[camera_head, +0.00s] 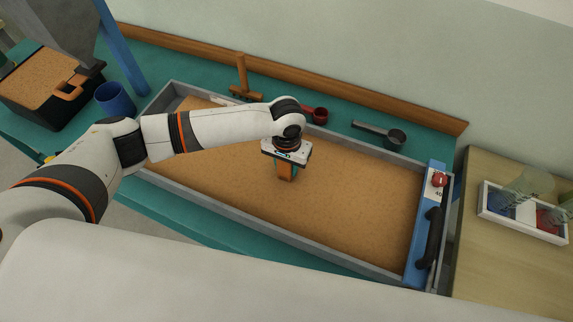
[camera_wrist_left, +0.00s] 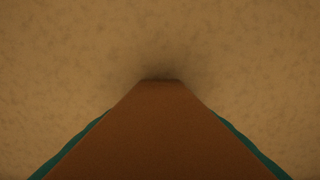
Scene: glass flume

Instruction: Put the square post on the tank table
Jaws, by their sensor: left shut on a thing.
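My left gripper (camera_head: 286,168) points down over the middle of the long sand-filled tank (camera_head: 270,235). It is shut on a brown post, taken as the square post (camera_wrist_left: 160,130), whose orange-brown side barely shows under the gripper in the head view. In the left wrist view the post runs away from the camera to its far end at the sand (camera_wrist_left: 60,60), with a dark shadow around that end. Whether the end touches the sand, I cannot tell. Teal edges show on both sides of the post. The tank stands on a teal table (camera_head: 230,226). My right gripper is out of view.
Behind the tank lie a wooden T-shaped tool (camera_head: 242,75), a red cup (camera_head: 319,115) and a dark scoop (camera_head: 393,138). A blue cup (camera_head: 114,98) and a dark box (camera_head: 50,85) are at left. A blue panel (camera_head: 420,240) spans the tank's right end. A wooden table (camera_head: 500,255) carries a white tray.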

